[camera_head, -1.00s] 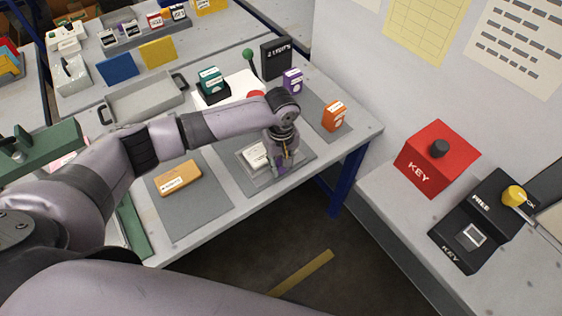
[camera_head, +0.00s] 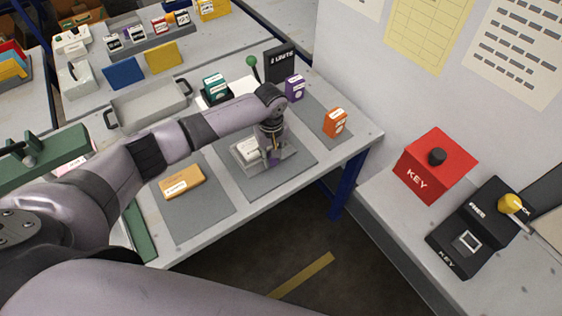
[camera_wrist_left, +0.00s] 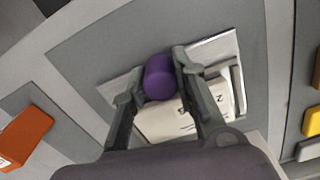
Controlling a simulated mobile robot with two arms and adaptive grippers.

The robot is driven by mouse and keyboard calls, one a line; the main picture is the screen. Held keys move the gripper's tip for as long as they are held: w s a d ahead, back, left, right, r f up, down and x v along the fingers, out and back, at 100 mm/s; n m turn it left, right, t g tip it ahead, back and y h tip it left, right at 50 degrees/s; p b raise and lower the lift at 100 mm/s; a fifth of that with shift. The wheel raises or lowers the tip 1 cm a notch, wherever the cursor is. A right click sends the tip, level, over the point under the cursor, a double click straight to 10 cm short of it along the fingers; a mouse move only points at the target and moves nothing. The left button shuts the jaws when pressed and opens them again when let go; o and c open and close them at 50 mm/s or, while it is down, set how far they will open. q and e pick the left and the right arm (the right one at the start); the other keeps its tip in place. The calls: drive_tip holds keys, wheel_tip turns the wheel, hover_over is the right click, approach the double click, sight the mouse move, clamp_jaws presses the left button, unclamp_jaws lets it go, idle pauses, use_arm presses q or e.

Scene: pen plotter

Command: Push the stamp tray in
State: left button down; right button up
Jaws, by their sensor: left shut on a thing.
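The stamp tray (camera_head: 283,158) is a pale, shallow tray on a grey mat on the near table, with a white block (camera_head: 245,150) on it. The tray also shows in the left wrist view (camera_wrist_left: 213,50), where the white block (camera_wrist_left: 165,122) bears dark print, partly hidden by my fingers. My left gripper (camera_head: 271,158) reaches down over the tray's near part. In the left wrist view its fingers (camera_wrist_left: 158,80) are shut on a purple knob (camera_wrist_left: 159,77), one on each side. My right gripper is out of view.
An orange box (camera_head: 335,122) and a purple box (camera_head: 294,87) stand to the right. A green box (camera_head: 215,87) and a green-knobbed lever (camera_head: 252,62) are behind. A yellow-orange block (camera_head: 182,182) lies on a mat to the left. The table's front edge is close.

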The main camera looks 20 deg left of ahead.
use_arm(q)
drive_tip(key=w+a, duration=0.1)
drive_tip(key=a, duration=0.1)
drive_tip(key=w+a, duration=0.1)
drive_tip(key=w, duration=0.1)
drive_tip(key=shift+a, duration=0.5)
drive_tip(key=c, duration=1.3)
unclamp_jaws()
drive_tip(key=shift+w+a, duration=0.1)
drive_tip(key=shift+r, duration=0.1)
wheel_tip(320, 180, up, 12)
